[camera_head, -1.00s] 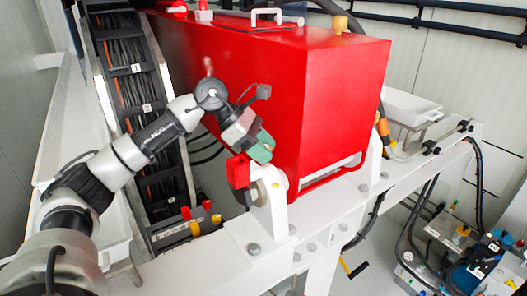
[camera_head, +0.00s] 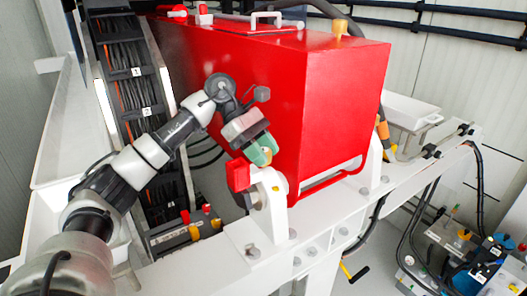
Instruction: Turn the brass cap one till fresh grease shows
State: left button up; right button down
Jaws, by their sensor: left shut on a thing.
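My left arm reaches in from the left, and my left gripper (camera_head: 262,153) has green fingers just above the white bracket (camera_head: 272,190) at the front corner of the red tank (camera_head: 320,110). The gripper is shut on a small brass cap (camera_head: 267,157), of which only a sliver shows between the fingers. The rest of the cap is hidden by them. No grease can be made out at this size. My right gripper is not in view.
A red block (camera_head: 238,174) sits close beside the fingers on the bracket. A cable chain (camera_head: 140,90) runs down on the left. The white beam (camera_head: 330,225) below has several bolts. A blue pump unit (camera_head: 480,265) stands at lower right.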

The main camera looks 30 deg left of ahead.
pick_arm(q)
jog(key=shift+r, duration=0.1)
jog(key=o, duration=0.9)
